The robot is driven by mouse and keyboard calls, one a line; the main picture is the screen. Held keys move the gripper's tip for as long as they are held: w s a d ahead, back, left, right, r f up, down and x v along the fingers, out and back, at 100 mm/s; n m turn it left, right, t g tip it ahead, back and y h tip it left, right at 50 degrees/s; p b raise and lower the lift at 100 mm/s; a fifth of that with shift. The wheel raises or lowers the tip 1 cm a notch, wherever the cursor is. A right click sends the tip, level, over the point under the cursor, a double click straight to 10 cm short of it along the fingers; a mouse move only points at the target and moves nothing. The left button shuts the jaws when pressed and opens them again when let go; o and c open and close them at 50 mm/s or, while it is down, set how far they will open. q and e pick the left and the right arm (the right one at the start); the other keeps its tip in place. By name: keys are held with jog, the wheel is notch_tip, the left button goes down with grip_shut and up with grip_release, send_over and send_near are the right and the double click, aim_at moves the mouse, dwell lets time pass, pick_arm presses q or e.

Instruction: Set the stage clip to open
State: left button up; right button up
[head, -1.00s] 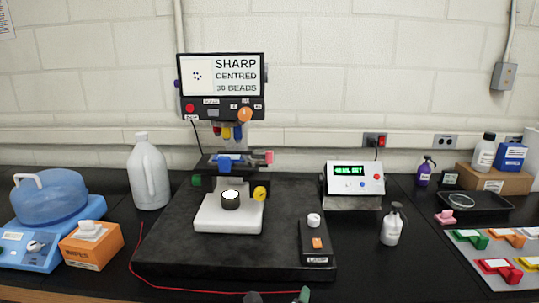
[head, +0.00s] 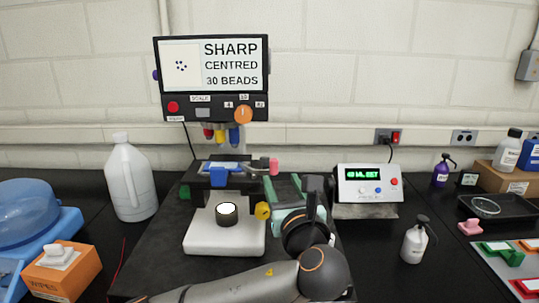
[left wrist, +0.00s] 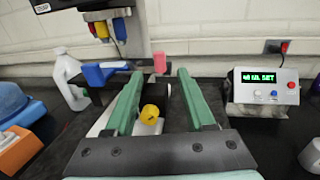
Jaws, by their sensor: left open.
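The microscope stage (head: 205,181) is a dark plate below the screen. On it is a blue block (head: 223,168), and a pink tab (head: 273,166) stands at its right end. No label shows which of these is the stage clip. My left gripper (head: 284,184) is open and empty, its green fingers just right of the stage and near the pink tab. In the left wrist view the pink tab (left wrist: 160,63) shows beyond and between the fingertips, apart from them. The blue block (left wrist: 98,74) lies to the left there. My right gripper is not in view.
A yellow knob (head: 263,211) sits below the stage, close to my left fingers. Coloured objectives (head: 221,135) hang above the stage. A display box (head: 368,185) stands to the right, and a white jug (head: 131,180) to the left.

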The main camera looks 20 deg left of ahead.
aim_at(275, 166)
pick_arm(q)
jog(key=p+x, duration=0.1)
jog(key=x, duration=0.9)
jog(key=shift+w+a, duration=0.1)
jog(key=shift+w+a+p, duration=0.3)
jog(key=shift+w, duration=0.3)
jog(key=shift+c, duration=0.3)
grip_shut()
